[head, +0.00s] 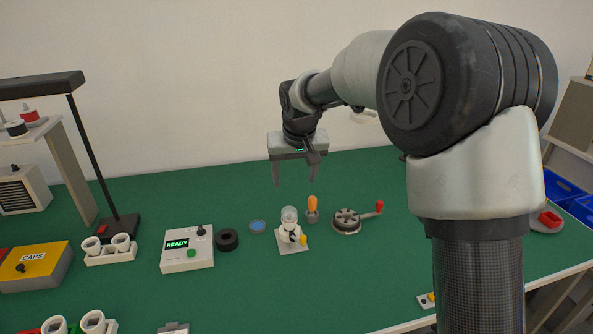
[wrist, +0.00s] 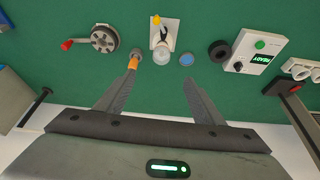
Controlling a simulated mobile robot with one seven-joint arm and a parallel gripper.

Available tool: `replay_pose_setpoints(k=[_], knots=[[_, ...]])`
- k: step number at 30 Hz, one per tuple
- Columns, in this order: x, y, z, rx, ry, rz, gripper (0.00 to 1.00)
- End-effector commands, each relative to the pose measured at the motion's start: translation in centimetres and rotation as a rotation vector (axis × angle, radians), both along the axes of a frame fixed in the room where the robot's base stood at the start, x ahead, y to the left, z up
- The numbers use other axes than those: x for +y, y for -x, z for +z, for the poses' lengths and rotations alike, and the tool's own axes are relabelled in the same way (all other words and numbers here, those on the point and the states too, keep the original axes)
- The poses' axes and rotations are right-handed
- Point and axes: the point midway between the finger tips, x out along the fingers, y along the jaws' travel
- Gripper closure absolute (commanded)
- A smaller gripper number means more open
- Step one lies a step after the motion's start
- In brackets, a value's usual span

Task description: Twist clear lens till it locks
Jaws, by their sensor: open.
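The clear lens (head: 289,214) is a small transparent dome on top of a white socket fixture (head: 291,238) with a yellow knob, standing upright on the green table. In the wrist view the fixture (wrist: 171,24) is at top centre, with the lens (wrist: 162,46) at its near end. My gripper (head: 294,181) is open and empty, above and apart from the lens in the head view. In the wrist view my gripper (wrist: 160,74) has its fingers spread wide below the fixture. Whether the lens is locked cannot be told.
An orange-handled item (head: 312,204) stands close right of the fixture, with a crank device (head: 346,222) beyond. Left are a blue disc (head: 258,227), a black ring (head: 228,239) and a READY box (head: 187,252). A dark lamp post (head: 88,160) stands further left.

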Motion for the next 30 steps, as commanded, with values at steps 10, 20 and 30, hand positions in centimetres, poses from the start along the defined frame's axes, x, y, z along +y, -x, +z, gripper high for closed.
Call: replay_pose_setpoints(k=[10, 20, 30], knots=[[0.8, -1.7, -3.8, 0.005, -0.004, 0.003, 0.38], [1.3, -4.1, -9.9, 0.006, -0.004, 0.004, 0.38], [1.8, -6.4, -15.3, 0.003, -0.005, 0.003, 0.38]])
